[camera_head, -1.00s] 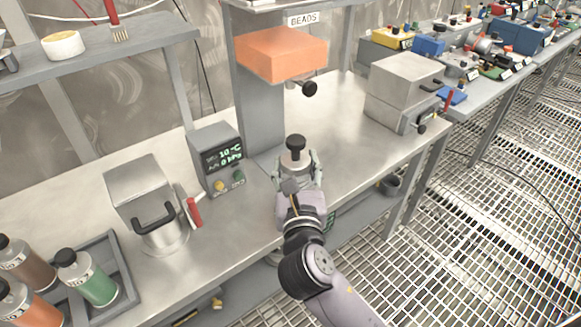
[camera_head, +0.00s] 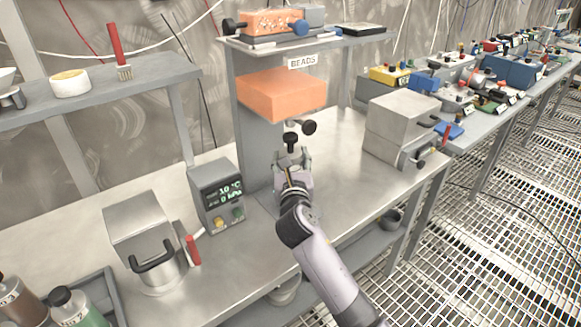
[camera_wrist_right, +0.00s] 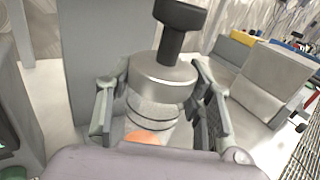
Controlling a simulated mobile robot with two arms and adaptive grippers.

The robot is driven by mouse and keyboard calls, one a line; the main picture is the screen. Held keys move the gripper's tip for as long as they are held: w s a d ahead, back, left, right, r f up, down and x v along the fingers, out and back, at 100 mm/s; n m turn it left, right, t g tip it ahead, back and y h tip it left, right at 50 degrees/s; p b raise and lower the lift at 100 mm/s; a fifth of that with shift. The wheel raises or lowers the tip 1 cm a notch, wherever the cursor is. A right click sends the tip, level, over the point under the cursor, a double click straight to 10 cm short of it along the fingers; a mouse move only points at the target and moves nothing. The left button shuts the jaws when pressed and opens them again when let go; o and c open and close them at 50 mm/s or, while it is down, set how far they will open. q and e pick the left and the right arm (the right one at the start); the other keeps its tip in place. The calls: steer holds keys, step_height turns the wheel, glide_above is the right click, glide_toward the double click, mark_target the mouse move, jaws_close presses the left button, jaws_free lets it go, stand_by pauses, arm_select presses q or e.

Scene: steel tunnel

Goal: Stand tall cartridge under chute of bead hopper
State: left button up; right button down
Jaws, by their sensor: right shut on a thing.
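The tall cartridge (camera_wrist_right: 160,88) is a silver cylinder with a black knob on top and an orange patch low on its side. My right gripper (camera_head: 291,160) is shut on it and holds it upright; the fingers flank it in the right wrist view (camera_wrist_right: 155,115). The bead hopper (camera_head: 282,94) is an orange block on a grey column, under a BEADS label. The cartridge's black knob (camera_head: 290,139) shows just below the hopper's underside. The chute cannot be made out clearly. The cartridge's base is hidden by my gripper. My left gripper is out of view.
A controller box (camera_head: 217,196) with a green display stands left of the column. A steel canister with a black handle (camera_head: 152,250) is further left. Grey metal boxes (camera_head: 402,120) stand on the right. Bare bench (camera_head: 335,165) lies right of the gripper.

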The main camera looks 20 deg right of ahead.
steer(key=shift+f, duration=1)
steer(key=shift+f, duration=0.15)
steer(key=c, duration=0.8)
jaws_free()
steer(key=shift+o, duration=0.2)
steer(key=v, duration=1.2)
